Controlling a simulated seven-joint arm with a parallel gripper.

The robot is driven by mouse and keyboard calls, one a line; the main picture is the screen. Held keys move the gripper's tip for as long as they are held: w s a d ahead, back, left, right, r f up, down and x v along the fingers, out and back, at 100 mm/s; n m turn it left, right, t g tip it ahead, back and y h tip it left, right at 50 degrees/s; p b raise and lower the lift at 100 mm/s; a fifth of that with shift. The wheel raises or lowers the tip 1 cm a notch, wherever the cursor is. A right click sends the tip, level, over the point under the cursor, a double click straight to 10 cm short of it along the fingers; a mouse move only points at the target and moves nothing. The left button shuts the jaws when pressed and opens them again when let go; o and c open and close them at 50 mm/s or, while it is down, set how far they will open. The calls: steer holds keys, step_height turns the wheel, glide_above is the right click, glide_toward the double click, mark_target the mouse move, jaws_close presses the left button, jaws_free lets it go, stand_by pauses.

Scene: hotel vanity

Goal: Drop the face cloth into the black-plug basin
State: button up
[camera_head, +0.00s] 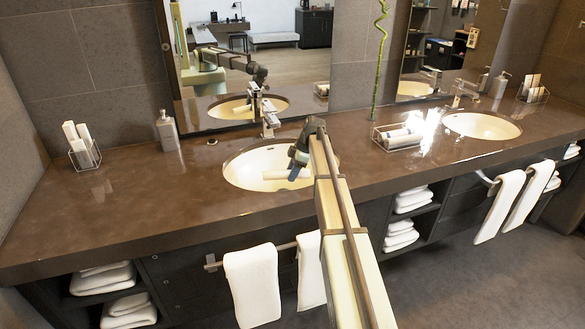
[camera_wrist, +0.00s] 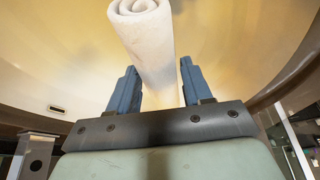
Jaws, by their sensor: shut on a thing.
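The face cloth is a rolled white cloth (camera_wrist: 148,45), held between the blue fingers of my gripper (camera_wrist: 154,88). In the head view my gripper (camera_head: 297,168) is at the left basin (camera_head: 245,177), near its right side, with the pale cloth roll (camera_head: 275,175) jutting left over the bowl. The wrist view shows the cream basin wall (camera_wrist: 65,65) around the cloth. The cloth appears at or below rim level; I cannot tell whether it touches the bowl. A second basin (camera_head: 482,126) is at the right. No plug colour can be made out in either basin.
A tap (camera_head: 269,118) stands behind the left basin. A soap dispenser (camera_head: 167,130) and a holder with white rolls (camera_head: 82,150) stand to the left. A wire tray (camera_head: 397,138) with rolls and a bamboo stem (camera_head: 378,70) stand between the basins. The front-left counter is clear.

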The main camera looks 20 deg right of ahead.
steer(key=shift+f, duration=0.1)
steer(key=o, duration=1.2)
steer(key=v, duration=1.4)
steer(key=shift+f, duration=0.1)
